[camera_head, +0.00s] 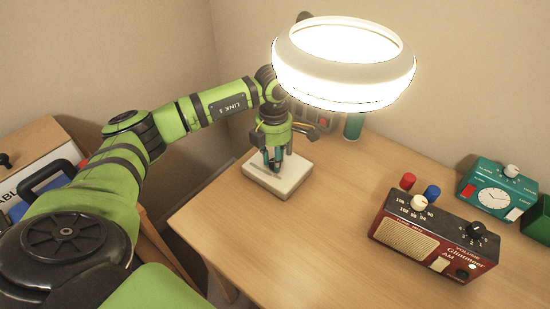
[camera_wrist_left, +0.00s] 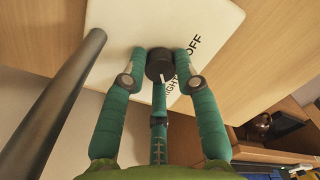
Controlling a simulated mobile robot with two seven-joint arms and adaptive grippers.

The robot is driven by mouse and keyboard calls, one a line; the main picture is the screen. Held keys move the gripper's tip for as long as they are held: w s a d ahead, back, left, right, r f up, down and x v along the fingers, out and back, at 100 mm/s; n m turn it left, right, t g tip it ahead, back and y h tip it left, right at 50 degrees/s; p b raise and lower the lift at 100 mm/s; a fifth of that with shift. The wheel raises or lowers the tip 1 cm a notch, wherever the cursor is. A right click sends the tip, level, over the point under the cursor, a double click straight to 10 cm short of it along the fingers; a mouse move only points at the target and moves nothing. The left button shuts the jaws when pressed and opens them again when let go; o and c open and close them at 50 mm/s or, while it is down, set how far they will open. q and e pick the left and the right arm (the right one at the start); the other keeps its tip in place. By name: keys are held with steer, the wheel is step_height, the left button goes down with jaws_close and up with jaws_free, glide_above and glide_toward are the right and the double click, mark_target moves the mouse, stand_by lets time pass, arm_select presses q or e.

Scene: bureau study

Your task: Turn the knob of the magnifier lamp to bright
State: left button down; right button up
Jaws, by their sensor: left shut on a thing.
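The magnifier lamp has a large white ring head (camera_head: 345,85) that glows brightly. Its cream base (camera_head: 290,182) stands on the desk and also shows in the left wrist view (camera_wrist_left: 120,18). The black knob (camera_wrist_left: 160,64) sits on the base, with a white pointer line and the lettering "OFF" and part of a word ending in "IGHT" beside it. My left gripper (camera_head: 274,160) reaches down over the base. In the left wrist view its green fingers (camera_wrist_left: 160,78) are shut on the knob, one on each side. My right gripper is not in view.
The dark lamp pole (camera_wrist_left: 62,105) rises close beside my left gripper. A red radio (camera_head: 435,235), a teal clock (camera_head: 492,190) and a green box (camera_head: 538,220) stand to the right. A teal cylinder (camera_head: 354,126) stands behind the lamp. The desk's front middle (camera_head: 290,260) is clear.

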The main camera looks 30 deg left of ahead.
mark_target(272, 161)
arm_select(q)
steer(key=shift+s+a+f, duration=0.1)
steer(key=shift+s+f, duration=0.05)
steer(key=shift+s, duration=0.1)
steer(key=c, duration=0.9)
jaws_free()
steer(key=shift+c, duration=0.2)
steer(key=shift+w+r, duration=0.1)
steer(key=shift+r, duration=0.1)
step_height(272, 161, up, 12)
steer(key=shift+a, duration=0.2)
steer(key=shift+f, duration=0.15)
